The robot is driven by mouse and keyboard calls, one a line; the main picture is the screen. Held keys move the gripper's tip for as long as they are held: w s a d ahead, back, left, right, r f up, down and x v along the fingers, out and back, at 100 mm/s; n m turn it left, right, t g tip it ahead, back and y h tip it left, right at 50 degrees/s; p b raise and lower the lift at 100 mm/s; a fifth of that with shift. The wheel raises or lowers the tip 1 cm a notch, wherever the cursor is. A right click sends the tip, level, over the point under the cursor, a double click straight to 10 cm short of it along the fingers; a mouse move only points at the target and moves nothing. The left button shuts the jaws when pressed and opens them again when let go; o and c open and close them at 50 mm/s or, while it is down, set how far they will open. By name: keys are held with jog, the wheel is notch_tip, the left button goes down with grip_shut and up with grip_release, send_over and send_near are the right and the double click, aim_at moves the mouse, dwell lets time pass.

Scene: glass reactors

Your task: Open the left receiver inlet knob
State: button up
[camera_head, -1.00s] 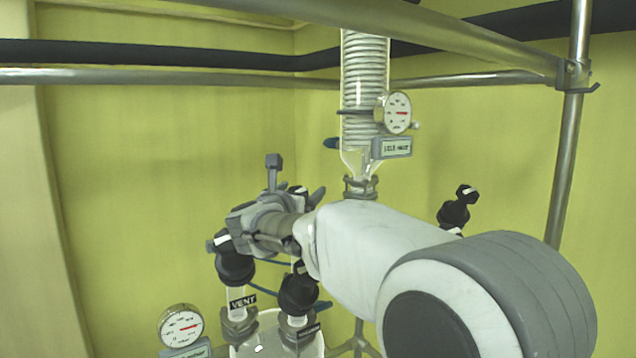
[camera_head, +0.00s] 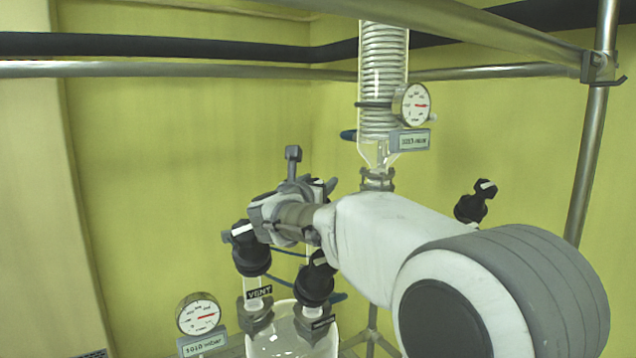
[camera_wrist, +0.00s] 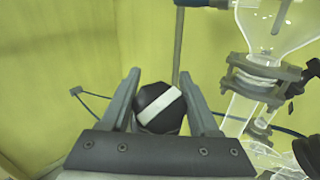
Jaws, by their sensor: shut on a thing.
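In the wrist view, a black knob (camera_wrist: 150,97) with a slanted white stripe sits between the two grey fingers of my gripper (camera_wrist: 160,80). The fingers are shut on its sides. In the head view my gripper (camera_head: 285,207) is above and behind the glass vessel (camera_head: 282,335), and it mostly hides the held knob. I cannot read a label for that knob. Two other black knobs stand in front and below: the vent knob (camera_head: 251,256) with a VENT tag, and a second knob (camera_head: 317,284) with an unreadable tag.
A coiled glass condenser (camera_head: 382,85) with a dial gauge (camera_head: 412,104) stands behind my arm. A lower gauge (camera_head: 199,314) is at the front left. Another black knob (camera_head: 472,207) is to the right. Metal rails (camera_head: 180,69) cross above; the left wall area is clear.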

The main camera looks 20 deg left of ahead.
jog(key=shift+y+b, duration=0.3)
